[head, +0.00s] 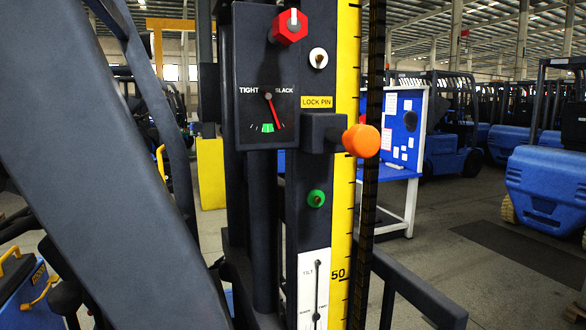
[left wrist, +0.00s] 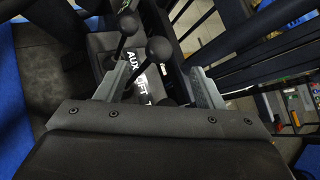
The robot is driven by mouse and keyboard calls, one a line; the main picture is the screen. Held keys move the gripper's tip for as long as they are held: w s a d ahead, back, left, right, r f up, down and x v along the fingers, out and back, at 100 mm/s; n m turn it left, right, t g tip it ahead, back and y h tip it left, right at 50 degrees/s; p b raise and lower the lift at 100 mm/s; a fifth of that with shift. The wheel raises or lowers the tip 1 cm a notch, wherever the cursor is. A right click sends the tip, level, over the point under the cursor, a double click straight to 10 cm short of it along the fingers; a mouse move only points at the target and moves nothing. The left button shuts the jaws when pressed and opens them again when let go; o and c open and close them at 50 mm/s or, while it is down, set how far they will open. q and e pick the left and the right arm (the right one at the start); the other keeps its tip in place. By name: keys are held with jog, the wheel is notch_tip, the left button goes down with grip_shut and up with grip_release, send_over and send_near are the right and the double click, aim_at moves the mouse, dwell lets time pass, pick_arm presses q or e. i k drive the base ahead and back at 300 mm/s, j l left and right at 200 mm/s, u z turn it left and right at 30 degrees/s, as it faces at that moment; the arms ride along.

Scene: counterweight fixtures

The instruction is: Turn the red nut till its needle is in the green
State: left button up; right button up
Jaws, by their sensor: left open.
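My left gripper (left wrist: 160,80) shows in the left wrist view, fingers apart, above levers with black ball knobs (left wrist: 159,49). A lever stands between or just beyond the fingers; I cannot tell whether they touch. My right gripper is not in view.
Near the nut are a white knob (head: 318,58), an orange lock pin knob (head: 361,141), a green knob (head: 316,198) and a yellow scale (head: 344,220). A blue-and-white board (head: 403,125) stands behind. Blue forklifts (head: 548,180) are parked at the right, with open floor between.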

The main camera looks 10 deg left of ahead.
aim_at(291, 26)
jog(key=k, duration=1)
